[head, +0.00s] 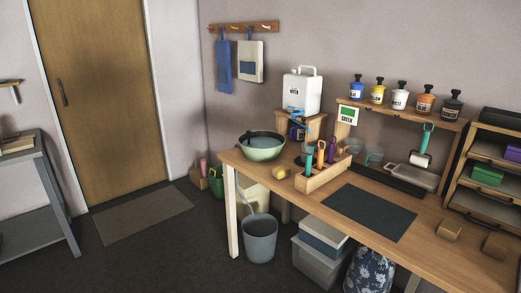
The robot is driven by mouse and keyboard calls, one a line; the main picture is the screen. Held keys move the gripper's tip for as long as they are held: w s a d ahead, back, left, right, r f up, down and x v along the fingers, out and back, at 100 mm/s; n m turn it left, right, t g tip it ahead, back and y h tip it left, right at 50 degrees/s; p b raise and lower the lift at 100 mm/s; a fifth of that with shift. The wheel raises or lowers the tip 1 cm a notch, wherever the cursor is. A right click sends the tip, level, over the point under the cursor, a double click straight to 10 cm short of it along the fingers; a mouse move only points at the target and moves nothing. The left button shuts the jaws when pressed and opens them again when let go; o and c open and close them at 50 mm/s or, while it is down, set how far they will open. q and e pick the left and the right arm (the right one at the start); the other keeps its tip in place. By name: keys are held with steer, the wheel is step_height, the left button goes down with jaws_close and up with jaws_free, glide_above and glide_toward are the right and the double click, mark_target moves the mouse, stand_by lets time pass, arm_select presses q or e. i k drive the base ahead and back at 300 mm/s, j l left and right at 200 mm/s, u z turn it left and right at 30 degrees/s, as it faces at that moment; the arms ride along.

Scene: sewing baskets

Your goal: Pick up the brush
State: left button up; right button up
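I cannot clearly pick out a brush in the head view. A teal-handled tool (426,138) with a pale, roller-like end hangs below the bottle shelf. Neither of my grippers is in view.
The wooden workbench (290,200) also holds a green bowl (262,153), a yellow sponge-like block (280,172), a dark mat (368,213) and brown blocks (449,230). A grey bucket (260,240) and bins (318,262) are on the floor. Floor on the left is mostly clear.

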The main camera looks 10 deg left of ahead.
mark_target(308, 167)
steer(key=i+j+z, duration=0.2)
steer(key=i+j, duration=0.35)
steer(key=i+j+z, duration=0.2)
steer(key=i+j, duration=0.35)
steer(key=j, duration=0.2)
